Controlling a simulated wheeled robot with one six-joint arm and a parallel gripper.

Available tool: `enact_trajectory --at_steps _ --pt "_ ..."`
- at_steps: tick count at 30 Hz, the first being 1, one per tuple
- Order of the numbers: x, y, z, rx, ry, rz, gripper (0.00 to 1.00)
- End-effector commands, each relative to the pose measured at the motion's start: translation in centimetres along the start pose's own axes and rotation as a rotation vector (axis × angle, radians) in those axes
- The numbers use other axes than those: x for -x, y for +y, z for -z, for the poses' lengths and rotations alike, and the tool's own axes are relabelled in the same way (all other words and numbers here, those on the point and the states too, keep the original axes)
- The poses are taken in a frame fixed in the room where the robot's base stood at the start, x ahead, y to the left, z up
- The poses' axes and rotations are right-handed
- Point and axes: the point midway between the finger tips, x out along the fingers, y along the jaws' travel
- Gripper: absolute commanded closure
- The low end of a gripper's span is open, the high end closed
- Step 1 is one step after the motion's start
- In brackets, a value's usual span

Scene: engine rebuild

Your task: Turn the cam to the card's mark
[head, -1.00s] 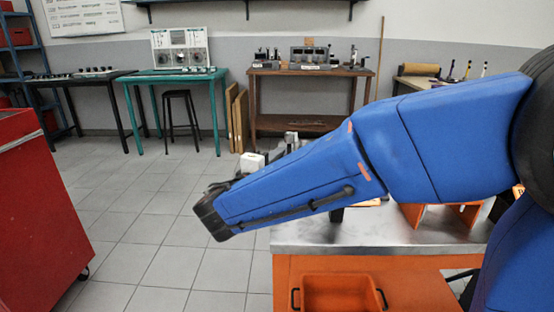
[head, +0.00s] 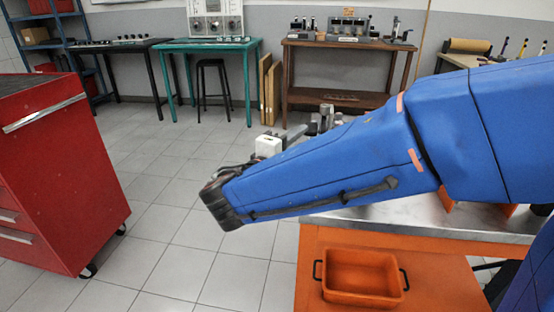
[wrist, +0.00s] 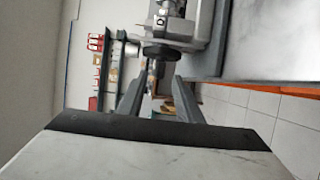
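My gripper (wrist: 159,78) is open in the wrist view, its two grey fingers apart. A grey metal assembly (wrist: 193,32), probably the engine rig, is beyond the fingertips, with a dark round disc (wrist: 167,52) at its near end. The disc appears just past the fingertips; I cannot tell whether they touch. I cannot tell which part is the cam, and no card or mark is readable. In the head view, grey metal parts (head: 325,118) show behind my blue arm, which hides most of the work area.
A metal-topped orange bench (head: 410,215) stands at right with an orange bin (head: 362,275) on its lower front. A red cabinet (head: 60,180) stands at left. A teal table (head: 208,45), stool (head: 210,85) and brown bench (head: 345,95) line the back. Tiled floor between is clear.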

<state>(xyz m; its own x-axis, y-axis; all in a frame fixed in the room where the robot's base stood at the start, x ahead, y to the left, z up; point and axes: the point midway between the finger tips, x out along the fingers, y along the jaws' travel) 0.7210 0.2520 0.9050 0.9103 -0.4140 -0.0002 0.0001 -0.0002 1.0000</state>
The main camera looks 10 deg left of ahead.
Motion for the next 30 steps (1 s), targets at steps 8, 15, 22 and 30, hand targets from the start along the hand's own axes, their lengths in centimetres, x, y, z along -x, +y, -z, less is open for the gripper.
enact_trajectory --at_steps 8,15,22,30 --pt "4.5 0.0 0.1 0.000 0.004 0.001 0.68" --pt "7.9 0.0 0.1 0.001 0.003 0.000 0.68" --pt "9.9 0.0 0.0 0.000 0.001 0.000 0.68" --pt "10.3 -0.1 0.0 0.001 0.000 0.001 0.68"
